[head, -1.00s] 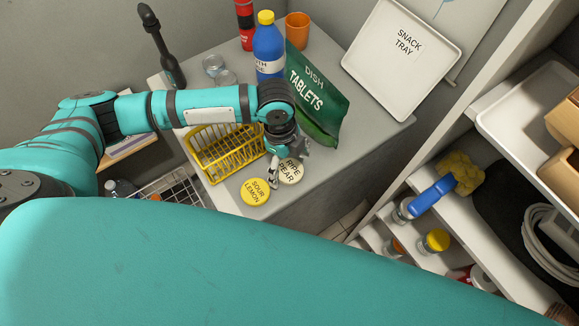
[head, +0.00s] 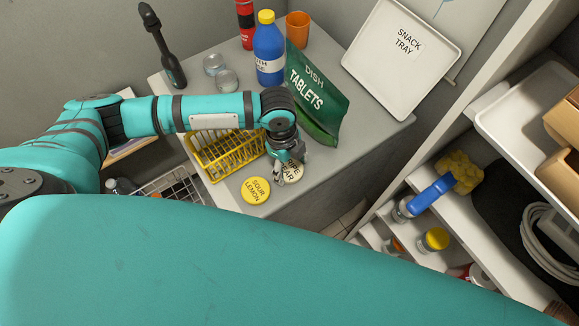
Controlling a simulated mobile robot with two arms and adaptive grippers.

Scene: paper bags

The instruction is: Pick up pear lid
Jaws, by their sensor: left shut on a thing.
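The pear lid (head: 294,175) is a round pale disc with "RIPE PEAR" lettering, near the front edge of the grey counter. My left gripper (head: 290,171) is over it from above, its fingers shut on the lid and covering part of the lettering. I cannot tell whether the lid is clear of the counter. The yellow "SOUR LEMON" lid (head: 256,190) lies just to the left on the counter. My right gripper is out of view.
A yellow wire basket (head: 222,155) stands left of the gripper. The green dish tablets bag (head: 313,95) stands close behind it, with a blue bottle (head: 268,48), an orange cup (head: 297,26) and glass jars (head: 227,80) farther back. The snack tray (head: 385,80) leans at the right.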

